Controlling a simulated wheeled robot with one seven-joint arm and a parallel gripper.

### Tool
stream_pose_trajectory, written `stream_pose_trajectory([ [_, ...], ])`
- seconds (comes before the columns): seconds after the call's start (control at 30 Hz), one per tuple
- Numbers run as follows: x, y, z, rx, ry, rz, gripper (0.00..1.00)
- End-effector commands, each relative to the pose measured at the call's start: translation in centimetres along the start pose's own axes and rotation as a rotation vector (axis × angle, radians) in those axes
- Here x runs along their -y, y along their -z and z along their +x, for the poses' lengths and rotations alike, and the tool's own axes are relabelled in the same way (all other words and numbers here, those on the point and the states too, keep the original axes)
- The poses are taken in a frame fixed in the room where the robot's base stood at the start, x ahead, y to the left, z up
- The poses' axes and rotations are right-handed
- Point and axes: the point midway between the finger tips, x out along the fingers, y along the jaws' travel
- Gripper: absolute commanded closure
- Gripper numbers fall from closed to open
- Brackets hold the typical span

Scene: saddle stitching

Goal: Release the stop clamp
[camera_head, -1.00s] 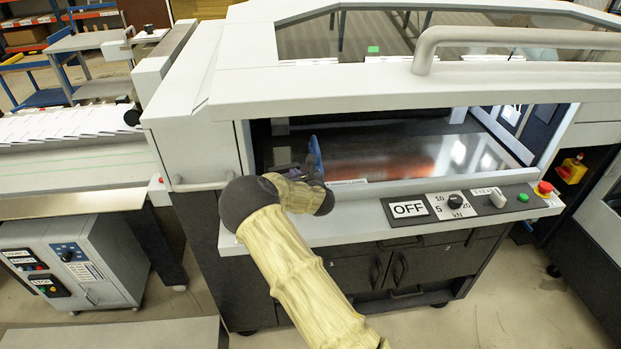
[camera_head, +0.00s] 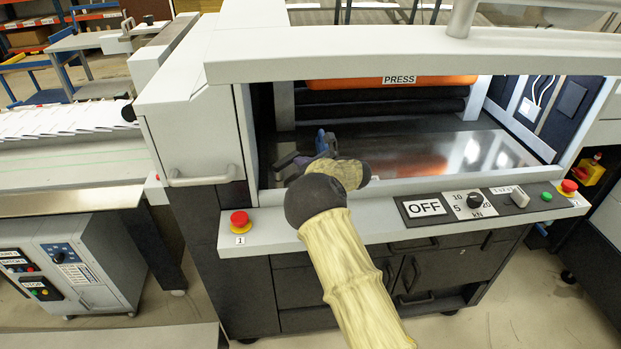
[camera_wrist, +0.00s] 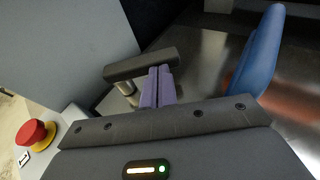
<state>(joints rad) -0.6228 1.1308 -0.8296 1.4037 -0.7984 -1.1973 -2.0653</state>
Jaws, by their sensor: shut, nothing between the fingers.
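My gripper (camera_wrist: 158,88) is shut and empty; its two purple fingers lie together in the wrist view. Their tips are right beside a dark grey bar-shaped lever (camera_wrist: 140,65) on a short metal post, which looks like the stop clamp. Whether they touch it I cannot tell. A blue upright piece (camera_wrist: 258,55) stands to the right of the fingers; it also shows in the head view (camera_head: 327,143). In the head view my gripper (camera_head: 308,156) is at the left front of the press opening, and my wrist partly hides it and the clamp.
The shiny press bed (camera_head: 460,150) is bare to the right, under the orange PRESS bar (camera_head: 395,82). The raised hood edge (camera_head: 400,55) hangs above. A red button (camera_head: 240,220) sits on the front ledge, left of the control panel (camera_head: 465,205). A grey side housing (camera_head: 195,135) stands left.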

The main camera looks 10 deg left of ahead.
Motion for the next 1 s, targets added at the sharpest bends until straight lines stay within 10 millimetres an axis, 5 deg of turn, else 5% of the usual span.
stream_pose_trajectory([
  [0.33, -0.11, -0.24, 1.41, 0.001, -0.007, -0.003, 1.00],
  [1.0, 0.21, -0.28, 1.17, 0.000, -0.004, -0.002, 1.00],
])
